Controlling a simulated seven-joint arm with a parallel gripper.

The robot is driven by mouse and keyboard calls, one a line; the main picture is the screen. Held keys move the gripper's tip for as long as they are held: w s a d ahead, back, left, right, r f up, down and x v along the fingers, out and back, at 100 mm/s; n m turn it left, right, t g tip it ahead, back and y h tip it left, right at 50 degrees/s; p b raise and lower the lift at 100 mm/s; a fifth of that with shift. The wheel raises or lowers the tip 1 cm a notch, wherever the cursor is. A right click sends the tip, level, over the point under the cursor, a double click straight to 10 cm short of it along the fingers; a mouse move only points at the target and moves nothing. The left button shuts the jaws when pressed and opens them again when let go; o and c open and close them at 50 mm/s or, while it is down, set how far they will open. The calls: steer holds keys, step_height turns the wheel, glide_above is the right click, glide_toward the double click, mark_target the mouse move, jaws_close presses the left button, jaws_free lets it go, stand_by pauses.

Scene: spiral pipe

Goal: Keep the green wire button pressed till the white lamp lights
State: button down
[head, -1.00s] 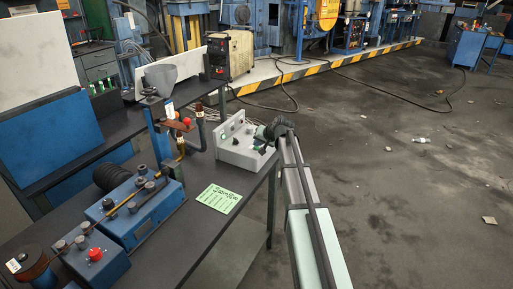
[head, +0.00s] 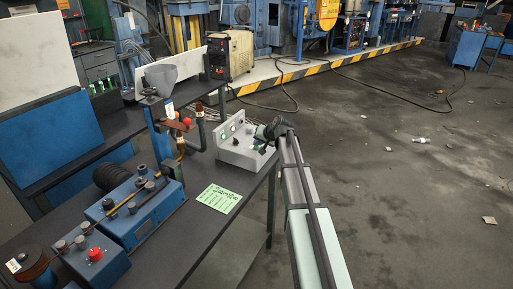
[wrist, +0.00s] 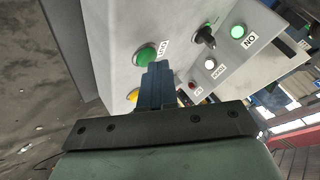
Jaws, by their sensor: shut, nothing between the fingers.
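The control box (head: 246,150) stands at the far right corner of the bench. In the wrist view its green button (wrist: 145,52) sits beside a small label that is hard to read. My gripper (wrist: 157,72) is shut and empty, its fingertips at the button's lower right edge and covering part of it. Whether the button is pushed in cannot be told. The white lamp (wrist: 210,64) looks bright white. In the head view my gripper (head: 260,143) reaches the box from the right, and its wrist hides part of the panel.
The panel also carries a green lamp (wrist: 237,31) marked ON, a black knob (wrist: 205,38), a red lamp (wrist: 192,86) and a yellow button (wrist: 132,95) partly behind the fingers. A blue wire machine (head: 135,215) and a green card (head: 219,198) are on the bench.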

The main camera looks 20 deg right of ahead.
mark_target(258, 147)
steer(key=shift+r, duration=0.75)
steer(key=shift+r, duration=2.5)
